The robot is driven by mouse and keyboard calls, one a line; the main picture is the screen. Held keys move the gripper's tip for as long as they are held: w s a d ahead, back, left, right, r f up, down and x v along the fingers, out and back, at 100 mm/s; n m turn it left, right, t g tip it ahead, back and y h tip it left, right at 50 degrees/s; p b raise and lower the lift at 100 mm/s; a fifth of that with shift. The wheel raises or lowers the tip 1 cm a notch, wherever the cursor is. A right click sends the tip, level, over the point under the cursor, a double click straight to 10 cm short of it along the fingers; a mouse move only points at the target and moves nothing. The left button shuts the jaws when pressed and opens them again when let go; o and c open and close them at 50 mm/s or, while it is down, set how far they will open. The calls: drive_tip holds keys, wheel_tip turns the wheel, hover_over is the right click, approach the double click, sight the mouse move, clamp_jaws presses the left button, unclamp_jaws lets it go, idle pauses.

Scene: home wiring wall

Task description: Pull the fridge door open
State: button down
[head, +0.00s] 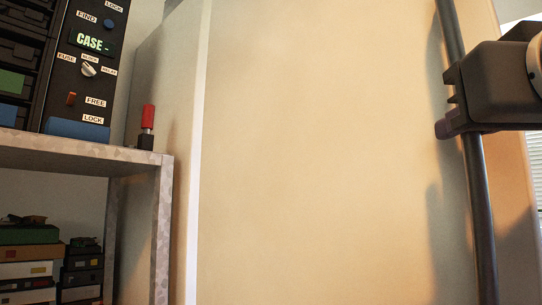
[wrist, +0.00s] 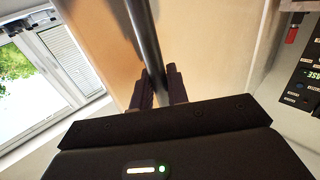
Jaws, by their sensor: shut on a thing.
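The fridge door (head: 310,150) is a large cream panel filling most of the head view; it also shows in the wrist view (wrist: 205,40). A long dark bar handle (head: 483,215) runs down its right side, and the same handle (wrist: 143,40) shows in the wrist view. My gripper (head: 450,110) comes in from the right and is shut on the handle. In the wrist view my gripper's two fingers (wrist: 158,86) stand on either side of the bar. A pale strip runs down the door's left edge, with the grey fridge side beyond it.
A metal shelf (head: 90,152) at left holds a dark panel (head: 85,60) with labels and a display. A red-handled clamp or lever (head: 148,118) stands at its corner. Stacked boxes (head: 35,250) sit below. A window (wrist: 50,65) is on the opposite side.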

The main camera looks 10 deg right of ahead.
drive_tip(key=c, duration=1.4)
unclamp_jaws()
drive_tip(key=s+a, duration=0.1)
drive_tip(key=s, duration=0.6)
drive_tip(key=shift+s+a, duration=0.15)
drive_tip(key=shift+s, duration=0.2)
